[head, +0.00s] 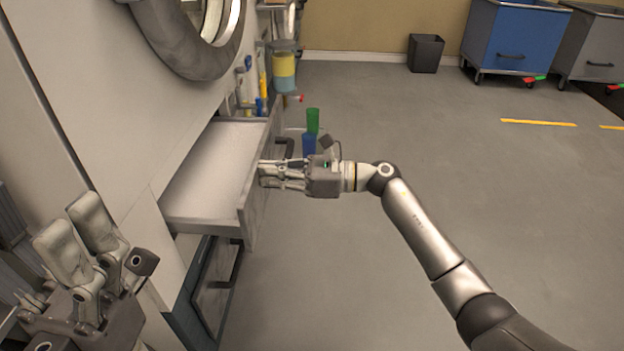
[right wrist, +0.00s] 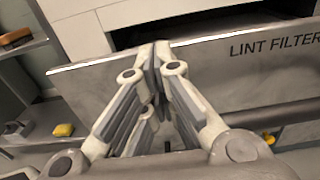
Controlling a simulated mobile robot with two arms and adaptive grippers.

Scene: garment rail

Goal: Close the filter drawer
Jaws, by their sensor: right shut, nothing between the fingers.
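The filter drawer (head: 215,165) is pulled out of the white machine, and its flat light interior shows in the head view. Its grey front panel, marked "LINT FILTER", fills much of the right wrist view (right wrist: 225,80). A bar handle runs along the panel, below the lettering (right wrist: 285,112). My right gripper (head: 262,175) is shut and empty, with its fingertips at the outer face of the panel; whether they touch it I cannot tell. In the right wrist view its tips (right wrist: 155,55) meet near the panel's upper edge. My left gripper (head: 68,222) is open and empty at the lower left, apart from the drawer.
The round machine door (head: 190,50) is above the drawer. A lower panel with a dark handle (head: 215,285) is beneath it. Bottles and a yellow container (head: 284,72) stand beyond. A black bin (head: 425,53) and a blue cart (head: 515,40) are far back. The floor at right is clear.

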